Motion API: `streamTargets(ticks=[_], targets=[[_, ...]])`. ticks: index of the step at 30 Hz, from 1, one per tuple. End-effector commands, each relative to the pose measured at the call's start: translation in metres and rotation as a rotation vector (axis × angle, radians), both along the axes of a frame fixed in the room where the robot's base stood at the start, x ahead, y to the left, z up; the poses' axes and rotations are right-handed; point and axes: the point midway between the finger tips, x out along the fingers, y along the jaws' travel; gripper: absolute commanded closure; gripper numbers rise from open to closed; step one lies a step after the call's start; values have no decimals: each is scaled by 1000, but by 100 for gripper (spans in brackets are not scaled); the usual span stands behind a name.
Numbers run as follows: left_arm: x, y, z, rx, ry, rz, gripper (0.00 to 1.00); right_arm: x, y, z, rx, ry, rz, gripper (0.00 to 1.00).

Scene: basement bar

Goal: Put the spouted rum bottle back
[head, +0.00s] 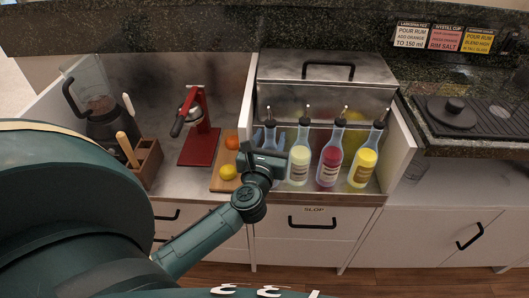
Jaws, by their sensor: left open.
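Several spouted bottles stand upright in a row in the white-walled counter bay. The leftmost one (270,128) is mostly hidden behind my left gripper (268,143); its neck and spout show above it. To its right stand a bottle with pale yellow liquid (299,158), one with red liquid (330,160) and one with bright yellow liquid (364,163). I cannot tell from the labels which is rum. My left gripper is open, right in front of the leftmost bottle; whether it touches it is unclear. My right gripper is out of view.
A steel bin with a black-handled lid (328,72) stands behind the bottles. A cutting board (222,183) with oranges and a lemon (227,172) lies left of my gripper. A red juicer (200,145), wooden caddy (147,162) and blender (100,110) stand farther left.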

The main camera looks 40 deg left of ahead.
Motion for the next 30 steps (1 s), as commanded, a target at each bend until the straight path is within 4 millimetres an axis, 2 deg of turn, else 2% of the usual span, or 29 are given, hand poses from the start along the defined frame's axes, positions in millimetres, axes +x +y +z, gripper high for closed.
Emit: streamTargets(ticks=[12,16,21,23,26,29,30], targets=[[-80,-32,-4,-4,6,1,56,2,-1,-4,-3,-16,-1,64],[-97,-38,-3,-3,4,0,56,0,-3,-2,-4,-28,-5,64],[-107,-45,2,55,4,-16,56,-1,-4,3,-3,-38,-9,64],[-109,-51,9,165,7,-44,56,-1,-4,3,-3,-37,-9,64],[-114,-71,23,499,22,-126,56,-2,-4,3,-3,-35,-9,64],[-123,-103,31,985,47,-226,56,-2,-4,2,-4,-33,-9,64],[-128,-117,30,1197,59,-265,56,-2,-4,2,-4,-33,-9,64]])
